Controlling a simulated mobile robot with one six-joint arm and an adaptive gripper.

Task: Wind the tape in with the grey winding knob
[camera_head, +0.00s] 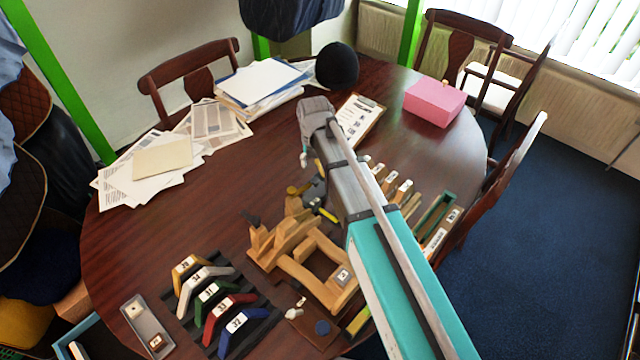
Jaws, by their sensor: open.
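My arm reaches in from the lower right and bends over the table. My gripper (312,192), a small dark shape with yellow parts around it, shows just left of the arm. It is open, and nothing shows clearly between its fingers. It is above or beside the back end of a wooden saddle frame (290,243); I cannot tell whether they touch. I cannot pick out the grey winding knob or the tape for certain. Small pale pieces (295,312) and a dark blue disc (322,327) lie in front of the frame. My arm hides the area right of it.
Coloured numbered arches (212,290) stand on a dark rack at the front left, beside a grey tray (146,322). Papers (160,160), a black rounded object (337,66) and a pink box (434,101) are farther back. A green tray (436,217) is right. The table's left middle is clear.

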